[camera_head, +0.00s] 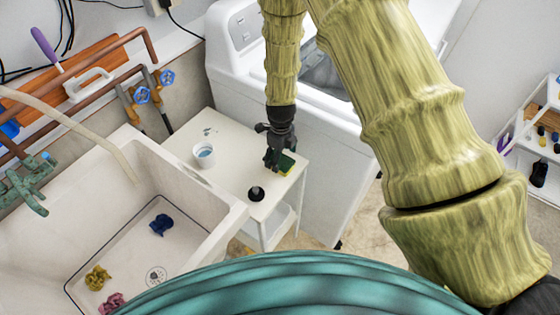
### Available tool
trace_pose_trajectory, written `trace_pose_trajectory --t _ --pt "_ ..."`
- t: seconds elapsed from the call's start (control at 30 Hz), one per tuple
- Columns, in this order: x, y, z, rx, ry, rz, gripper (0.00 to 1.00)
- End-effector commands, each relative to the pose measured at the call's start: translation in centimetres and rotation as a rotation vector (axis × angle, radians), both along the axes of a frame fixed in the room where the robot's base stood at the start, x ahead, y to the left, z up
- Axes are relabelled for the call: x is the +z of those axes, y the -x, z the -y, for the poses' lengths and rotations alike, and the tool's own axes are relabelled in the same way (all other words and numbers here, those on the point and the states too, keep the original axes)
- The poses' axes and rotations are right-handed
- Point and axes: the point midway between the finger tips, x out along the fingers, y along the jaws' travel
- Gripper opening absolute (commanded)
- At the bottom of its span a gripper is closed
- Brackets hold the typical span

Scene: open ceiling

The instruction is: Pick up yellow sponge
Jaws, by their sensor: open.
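A small yellow sponge with a green layer (287,163) lies on a white side table (228,167) near its right edge. My gripper (274,163) points down from above, right at the sponge's left side, and hides part of it. The jaws are open. Whether the fingers touch the sponge or stand around it is too small to tell.
A white cup (204,155) and a small black round object (256,193) stand on the same table. A white washing machine (232,65) rises close behind. A sink (130,215) with several crumpled cloths is at the left. A wall shelf (545,125) is at the right.

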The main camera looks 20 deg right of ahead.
Motion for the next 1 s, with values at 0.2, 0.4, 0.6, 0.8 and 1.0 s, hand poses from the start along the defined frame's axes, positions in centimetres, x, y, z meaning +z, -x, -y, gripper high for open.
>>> trace_pose_trajectory --t 0.2,0.4,0.6,0.8,1.0 --pt "-1.8 0.0 0.1 0.001 0.0 -0.001 0.83" --pt "-2.9 -0.1 0.1 0.0 0.0 0.0 0.83" --pt "-3.1 -0.1 0.1 0.0 0.0 0.0 0.83" --pt "-3.1 -0.1 0.1 0.0 0.0 0.0 0.64" --pt "-3.1 -0.1 0.1 0.001 0.0 0.0 0.49"
